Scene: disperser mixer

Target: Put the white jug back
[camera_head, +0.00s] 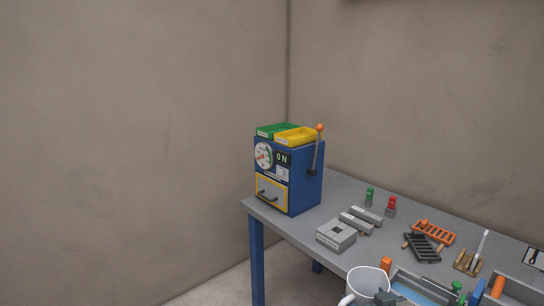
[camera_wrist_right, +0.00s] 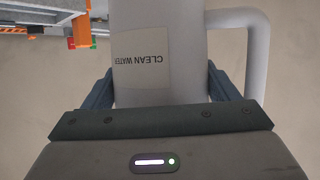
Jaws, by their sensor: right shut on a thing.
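The white jug (camera_head: 366,282) shows at the bottom of the head view, its open rim up and its handle on the left, just in front of the table's near edge. In the right wrist view the jug (camera_wrist_right: 160,40) fills the upper middle, with a label reading "CLEAN WATER" upside down and its handle on the right. My right gripper (camera_wrist_right: 160,92) is shut on the jug, one finger on each side of its body. In the head view only a small part of that gripper (camera_head: 388,298) shows beside the jug. My left gripper is not in view.
The grey table (camera_head: 285,220) carries a blue machine (camera_head: 305,180) with an "ON" sign and green and yellow trays. Grey blocks (camera_head: 336,235), small green and red items, orange and black racks (camera_head: 434,232) and a blue-bottomed basin (camera_head: 415,292) crowd its right part.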

